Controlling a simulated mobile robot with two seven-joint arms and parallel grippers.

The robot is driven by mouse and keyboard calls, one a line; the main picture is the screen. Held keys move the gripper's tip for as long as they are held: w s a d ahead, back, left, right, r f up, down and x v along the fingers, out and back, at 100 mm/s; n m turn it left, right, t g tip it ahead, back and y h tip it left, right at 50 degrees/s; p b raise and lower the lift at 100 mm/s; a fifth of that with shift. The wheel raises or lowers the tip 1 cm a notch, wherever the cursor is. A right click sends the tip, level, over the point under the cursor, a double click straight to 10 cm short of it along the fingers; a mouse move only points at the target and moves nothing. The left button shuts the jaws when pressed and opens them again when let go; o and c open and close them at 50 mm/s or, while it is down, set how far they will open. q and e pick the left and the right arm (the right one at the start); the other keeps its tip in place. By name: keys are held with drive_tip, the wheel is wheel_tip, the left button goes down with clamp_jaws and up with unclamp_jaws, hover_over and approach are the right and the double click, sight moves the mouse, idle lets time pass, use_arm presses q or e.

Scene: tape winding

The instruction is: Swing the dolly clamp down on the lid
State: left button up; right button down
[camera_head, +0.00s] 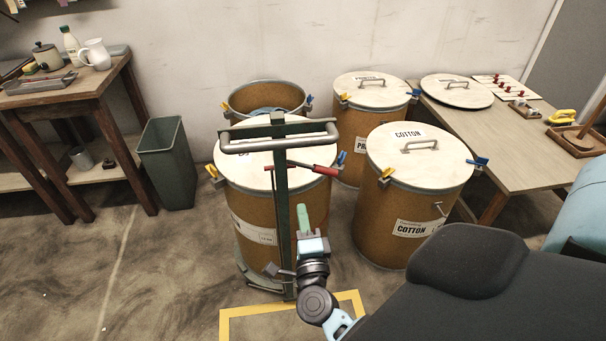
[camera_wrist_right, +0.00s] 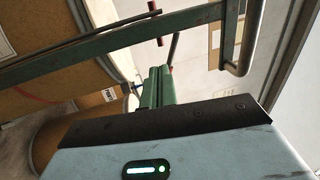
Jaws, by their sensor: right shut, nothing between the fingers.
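The green dolly (camera_head: 279,205) stands upright against the front left drum (camera_head: 249,213), its grey handle bar (camera_head: 245,146) above the drum's white lid (camera_head: 235,165). The clamp has a dark lever with a red grip (camera_head: 326,170), which sticks out to the right of the dolly's post, over the lid. My right gripper (camera_head: 303,218) is shut and empty, below the red grip and just right of the post, apart from the grip. The wrist view shows its green fingers (camera_wrist_right: 158,86) near the dolly post (camera_wrist_right: 115,43). My left gripper is not in view.
A lidded drum (camera_head: 409,205) marked COTTON stands to the right, with more drums behind. A table (camera_head: 520,165) holds a spare lid at right. A grey bin (camera_head: 168,160) and wooden bench (camera_head: 60,100) are at left. Yellow tape (camera_head: 252,310) marks the floor in front.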

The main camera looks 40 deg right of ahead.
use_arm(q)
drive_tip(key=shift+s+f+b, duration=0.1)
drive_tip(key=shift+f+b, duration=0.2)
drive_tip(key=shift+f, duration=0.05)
use_arm(e)
drive_tip(key=x, duration=1)
drive_tip(key=shift+w+d, duration=0.25)
